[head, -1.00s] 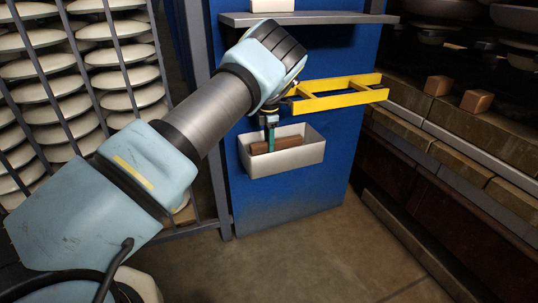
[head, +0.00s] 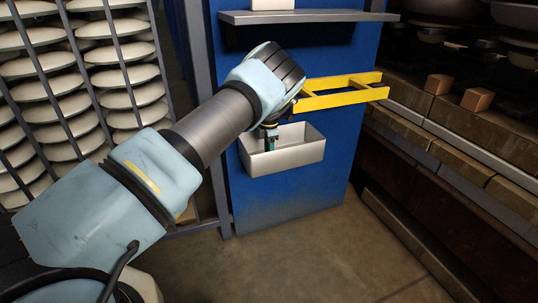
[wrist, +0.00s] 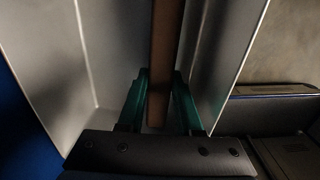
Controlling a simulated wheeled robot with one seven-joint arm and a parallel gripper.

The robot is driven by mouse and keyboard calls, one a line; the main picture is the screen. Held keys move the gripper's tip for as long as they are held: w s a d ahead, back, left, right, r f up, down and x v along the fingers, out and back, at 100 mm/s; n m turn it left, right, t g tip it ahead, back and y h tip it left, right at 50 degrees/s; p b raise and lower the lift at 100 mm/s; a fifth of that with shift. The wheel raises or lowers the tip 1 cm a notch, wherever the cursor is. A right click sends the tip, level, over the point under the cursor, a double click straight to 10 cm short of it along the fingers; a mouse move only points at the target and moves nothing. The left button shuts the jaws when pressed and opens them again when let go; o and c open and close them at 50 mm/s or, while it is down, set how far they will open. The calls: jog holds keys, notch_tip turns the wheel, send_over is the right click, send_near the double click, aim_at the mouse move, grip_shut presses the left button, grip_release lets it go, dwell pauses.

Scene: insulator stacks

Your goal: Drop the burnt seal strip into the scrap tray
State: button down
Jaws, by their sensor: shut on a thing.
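The scrap tray (head: 290,157) is a pale grey open box fixed low on the front of the blue panel. My gripper (head: 270,143) reaches down into it near its left part. In the wrist view my gripper's teal fingers (wrist: 160,80) are shut on the brown burnt seal strip (wrist: 165,50). The strip runs lengthwise between the tray's pale walls (wrist: 215,65). In the head view the strip is hidden behind the tray's front wall. I cannot tell whether it touches the tray floor.
A yellow frame (head: 345,85) juts from the blue panel (head: 290,205) just above the tray, close to my wrist. A grey shelf (head: 310,18) is higher up. A rack of pale discs (head: 95,75) stands left. Dark shelving with two brown blocks (head: 476,99) stands right.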

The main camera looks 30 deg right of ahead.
jog(key=shift+f, duration=0.25)
jog(key=c, duration=0.6)
grip_release()
jog(key=shift+r, duration=0.1)
notch_tip(320, 180, up, 13)
jog(key=shift+r, duration=0.1)
jog(key=shift+a, duration=0.1)
